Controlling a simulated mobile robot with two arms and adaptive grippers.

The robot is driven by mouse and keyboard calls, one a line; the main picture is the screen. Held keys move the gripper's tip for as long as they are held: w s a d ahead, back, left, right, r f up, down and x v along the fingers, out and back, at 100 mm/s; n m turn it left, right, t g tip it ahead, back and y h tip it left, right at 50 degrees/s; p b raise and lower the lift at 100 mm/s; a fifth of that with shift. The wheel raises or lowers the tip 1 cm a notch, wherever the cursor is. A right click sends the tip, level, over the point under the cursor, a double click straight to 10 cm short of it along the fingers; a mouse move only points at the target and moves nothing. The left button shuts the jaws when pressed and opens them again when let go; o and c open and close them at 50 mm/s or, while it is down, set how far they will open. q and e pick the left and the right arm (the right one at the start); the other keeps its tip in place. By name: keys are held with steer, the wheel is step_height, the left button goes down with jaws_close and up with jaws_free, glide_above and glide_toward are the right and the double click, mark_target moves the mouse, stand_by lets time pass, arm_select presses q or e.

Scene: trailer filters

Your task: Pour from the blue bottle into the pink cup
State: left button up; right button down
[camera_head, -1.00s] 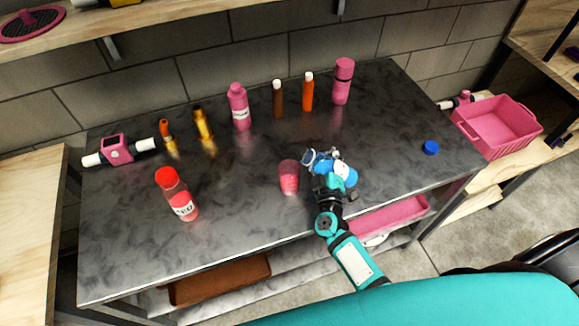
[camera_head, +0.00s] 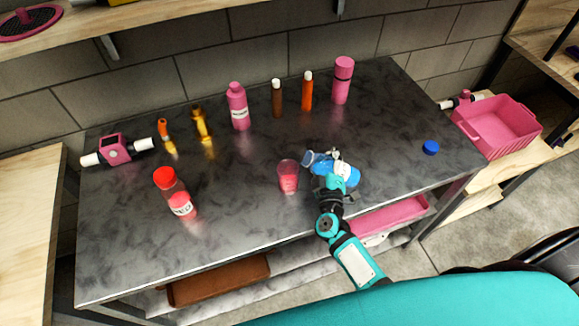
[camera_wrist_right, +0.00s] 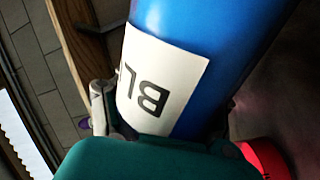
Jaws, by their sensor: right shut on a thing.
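The blue bottle (camera_head: 349,177) is in my right gripper (camera_head: 337,172), which is shut on it. In the head view the bottle lies tilted, with its clear neck (camera_head: 311,158) pointing left toward the pink cup and a little above it. The pink cup (camera_head: 288,177) stands upright on the dark table, just left of the bottle. It holds pinkish-red contents. In the right wrist view the blue bottle (camera_wrist_right: 215,50) fills the middle, with its white label facing the camera. My left gripper is not in view.
A blue cap (camera_head: 431,148) lies at the table's right. A red-capped bottle (camera_head: 176,194) stands left of the cup. Several pink, brown, orange and yellow bottles line the back. A pink device (camera_head: 116,149) lies at the far left. A pink crate (camera_head: 495,125) is off to the right.

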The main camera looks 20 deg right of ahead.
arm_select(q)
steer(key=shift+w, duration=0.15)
arm_select(e)
steer(key=shift+w+a+r, duration=0.1)
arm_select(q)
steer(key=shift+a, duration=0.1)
arm_select(e)
steer(key=shift+a+r, duration=0.1)
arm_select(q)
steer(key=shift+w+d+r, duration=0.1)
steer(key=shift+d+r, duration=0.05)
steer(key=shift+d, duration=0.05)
arm_select(e)
steer(key=shift+d+n, duration=0.25)
steer(key=shift+n, duration=0.05)
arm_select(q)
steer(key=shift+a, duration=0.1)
arm_select(e)
steer(key=shift+a+r, duration=0.15)
steer(key=shift+a, duration=0.05)
steer(key=shift+d, duration=0.25)
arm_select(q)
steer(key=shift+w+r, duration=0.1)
arm_select(e)
steer(key=shift+a+r+n, duration=0.15)
steer(key=shift+r+n, duration=0.05)
steer(key=shift+n, duration=0.2)
